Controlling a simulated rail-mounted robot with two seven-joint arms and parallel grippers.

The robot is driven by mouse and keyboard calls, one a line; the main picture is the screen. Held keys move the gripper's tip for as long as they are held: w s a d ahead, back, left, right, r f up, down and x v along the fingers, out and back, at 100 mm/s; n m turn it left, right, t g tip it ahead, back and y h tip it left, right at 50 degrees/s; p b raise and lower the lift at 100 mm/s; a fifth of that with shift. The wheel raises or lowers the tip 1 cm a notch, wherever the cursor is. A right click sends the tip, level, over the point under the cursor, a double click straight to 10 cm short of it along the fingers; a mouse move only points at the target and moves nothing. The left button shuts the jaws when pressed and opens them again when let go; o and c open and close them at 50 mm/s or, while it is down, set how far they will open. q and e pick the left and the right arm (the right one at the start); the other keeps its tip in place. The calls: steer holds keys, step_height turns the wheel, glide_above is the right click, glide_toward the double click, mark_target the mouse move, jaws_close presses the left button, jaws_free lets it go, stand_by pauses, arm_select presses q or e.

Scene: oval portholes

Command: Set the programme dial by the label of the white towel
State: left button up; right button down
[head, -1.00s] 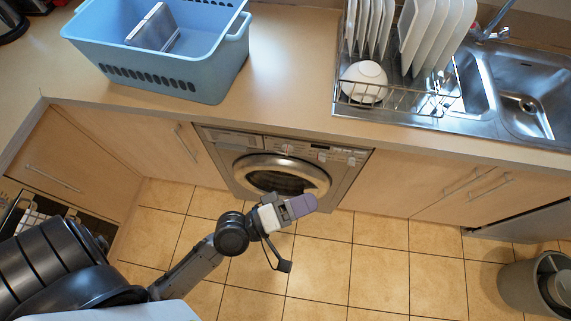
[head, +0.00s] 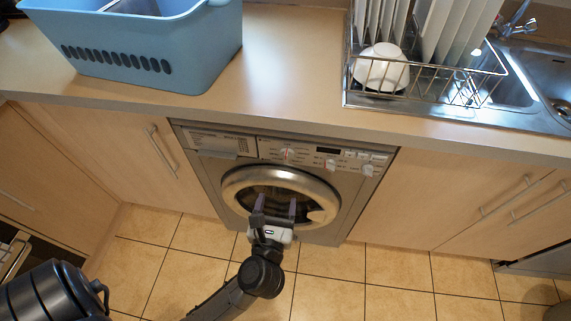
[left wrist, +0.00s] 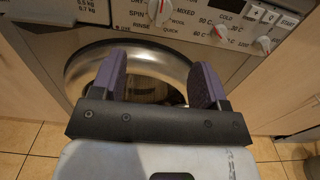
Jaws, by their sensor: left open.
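The washing machine (head: 215,170) stands under the counter with its round door shut. The programme dial (head: 286,153) is the left white knob on its panel. In the left wrist view the programme dial (left wrist: 158,12) is at the top edge, partly cut off, with words such as SPIN, RINSE, QUICK and MIXED around it. Its exact setting is hard to tell. My left gripper (head: 274,208) is in front of the door, below the dial, open and empty. Its two purple fingers (left wrist: 157,82) point toward the machine. I make out no white towel or its label.
Two smaller knobs (left wrist: 219,32) (left wrist: 262,45) sit right of the dial, beside temperature words and buttons. The counter edge (head: 300,128) overhangs the panel. A blue basket (head: 200,55) and a dish rack (head: 425,85) stand on top. The tiled floor before the machine is clear.

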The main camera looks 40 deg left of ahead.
mark_target(286, 160)
arm_select(q)
steer(key=b+x, duration=0.1)
steer(key=x, duration=1.2)
steer(key=shift+r, duration=0.1)
steer(key=c, duration=0.9)
